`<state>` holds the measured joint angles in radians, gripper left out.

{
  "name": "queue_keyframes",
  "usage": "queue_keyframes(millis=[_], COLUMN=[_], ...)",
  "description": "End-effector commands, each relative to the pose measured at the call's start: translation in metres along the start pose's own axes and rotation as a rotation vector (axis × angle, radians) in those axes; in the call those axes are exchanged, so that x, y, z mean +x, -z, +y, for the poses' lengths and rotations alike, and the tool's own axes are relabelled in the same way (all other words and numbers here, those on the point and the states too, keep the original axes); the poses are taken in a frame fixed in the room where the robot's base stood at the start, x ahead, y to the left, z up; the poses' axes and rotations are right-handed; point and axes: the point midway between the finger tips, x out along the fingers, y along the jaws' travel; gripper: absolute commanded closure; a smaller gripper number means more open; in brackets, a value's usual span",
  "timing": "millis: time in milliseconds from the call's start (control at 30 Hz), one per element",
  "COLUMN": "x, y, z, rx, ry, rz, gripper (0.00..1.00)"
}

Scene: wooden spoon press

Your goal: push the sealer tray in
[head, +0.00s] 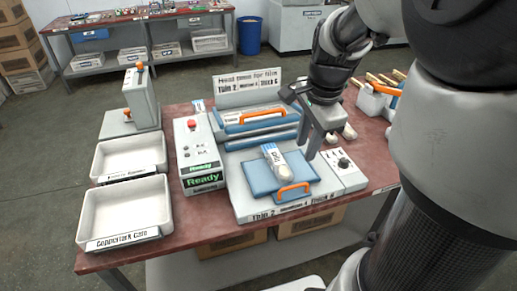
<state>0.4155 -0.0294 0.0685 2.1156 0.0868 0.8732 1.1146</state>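The sealer (262,114) stands in the middle of the red-topped table, with an orange handle across its blue-edged upper part. Its blue tray (262,179) sticks out in front, with an orange handle (292,192) at its near edge. A white labelled packet (276,160) lies on the tray, towards its back. My gripper (311,153) points down just right of the packet, above the sealer's right side. It appears apart from the tray and its handle. The finger gap is not clear from this angle, and I see nothing held.
A control box (201,167) with a green "Ready" display stands left of the sealer. Two white bins (126,208) are farther left, one labelled for a cafe. A knob panel (342,165) is right of the tray. A carrier with wooden sticks (379,98) stands behind my arm.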

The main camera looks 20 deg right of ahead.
Motion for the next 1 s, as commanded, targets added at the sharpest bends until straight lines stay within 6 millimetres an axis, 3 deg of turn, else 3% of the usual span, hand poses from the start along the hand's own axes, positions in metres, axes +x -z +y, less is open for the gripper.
queue_keyframes(millis=[233,700,1000], x=[0.016,0.118,0.163], y=[-0.001,-0.002,-0.002], z=[0.001,0.002,0.001], rx=[0.028,0.024,0.024], ry=[-0.002,-0.004,0.000], rz=[-0.012,-0.012,-0.009], gripper=[0.72,0.72,0.72])
